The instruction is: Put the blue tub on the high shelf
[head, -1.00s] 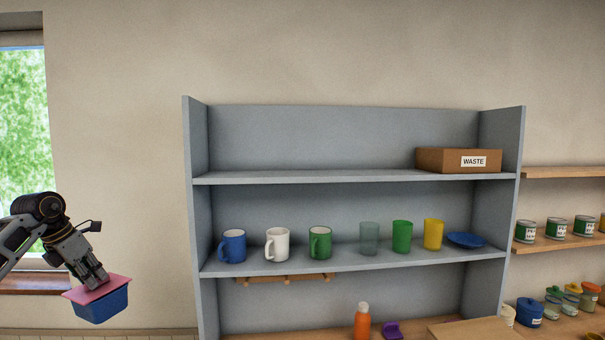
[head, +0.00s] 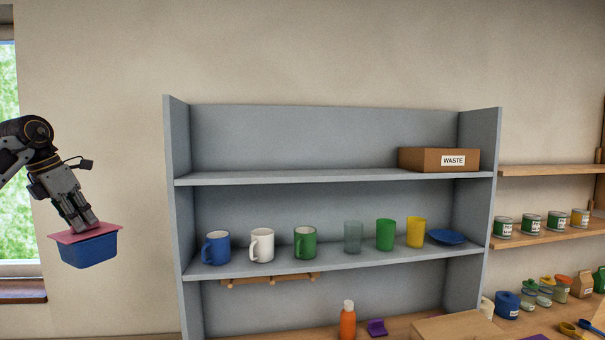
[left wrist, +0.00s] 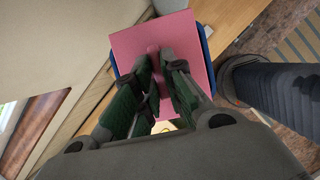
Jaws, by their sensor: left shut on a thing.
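The blue tub (head: 88,251) with a flat pink lid (head: 98,231) hangs in the air at the left of the head view, left of the grey shelf unit. My left gripper (head: 85,226) is above it, shut on it at the lid. In the left wrist view the pink lid (left wrist: 190,45) lies beyond the two fingers (left wrist: 163,75), which close on a small pink knob; a blue rim edge shows at its sides. The high shelf (head: 290,177) is the upper board of the grey unit, bare on its left and middle. My right gripper is not seen.
A brown WASTE box (head: 425,160) stands at the right end of the high shelf. The board below holds mugs, cups and a blue dish (head: 447,237). The unit's left side wall (head: 177,140) stands between the tub and the shelves.

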